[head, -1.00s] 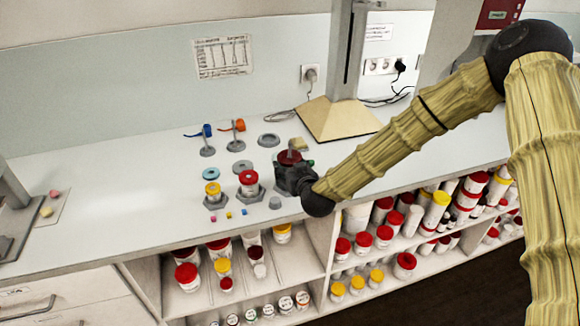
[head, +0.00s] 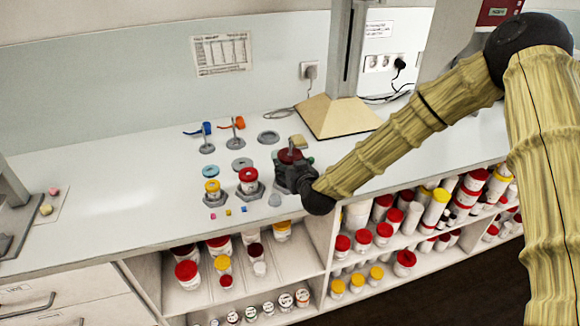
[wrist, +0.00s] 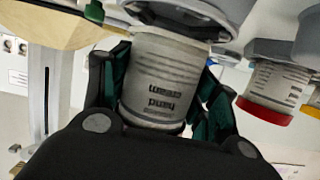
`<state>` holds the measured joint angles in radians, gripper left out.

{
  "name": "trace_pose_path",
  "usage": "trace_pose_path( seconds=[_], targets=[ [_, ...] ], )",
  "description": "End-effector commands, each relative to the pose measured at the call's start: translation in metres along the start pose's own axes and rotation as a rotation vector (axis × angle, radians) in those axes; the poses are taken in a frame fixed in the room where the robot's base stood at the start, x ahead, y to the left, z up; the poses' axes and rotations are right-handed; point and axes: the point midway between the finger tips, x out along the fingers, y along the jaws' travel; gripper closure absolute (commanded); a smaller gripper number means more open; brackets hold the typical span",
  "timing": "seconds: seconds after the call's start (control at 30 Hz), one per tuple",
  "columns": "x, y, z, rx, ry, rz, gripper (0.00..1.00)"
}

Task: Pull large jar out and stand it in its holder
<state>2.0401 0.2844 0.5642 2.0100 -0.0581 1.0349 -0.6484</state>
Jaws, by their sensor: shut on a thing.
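The large jar has a dark red lid (head: 290,155) and stands upright at the right of the group of holders. In the wrist view, which is upside down, its pale body (wrist: 160,75) with "hand cream" print fills the space between my green finger pads. My gripper (head: 293,168) is shut around the jar's side; it also shows in the wrist view (wrist: 163,90). A grey holder (wrist: 190,15) is at the jar's base end. I cannot tell whether the jar is fully seated in it. In the head view my gripper hides the jar's lower part.
A red-lidded jar (head: 248,181) and a yellow-lidded jar (head: 212,190) stand in holders to the left. Grey discs (head: 269,137), two stands with blue and orange tops (head: 206,129) and a wooden-based column (head: 333,118) are behind. The counter's left is mostly clear. Shelves below hold many jars.

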Motion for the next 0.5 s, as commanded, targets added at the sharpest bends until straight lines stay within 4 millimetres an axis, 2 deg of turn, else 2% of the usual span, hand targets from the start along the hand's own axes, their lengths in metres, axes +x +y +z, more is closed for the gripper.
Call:
trace_pose_path(
  seconds=[0.5],
  targets=[
    [0.0014,-0.0001,0.0041,-0.001,0.000,0.000,0.68]
  ],
)
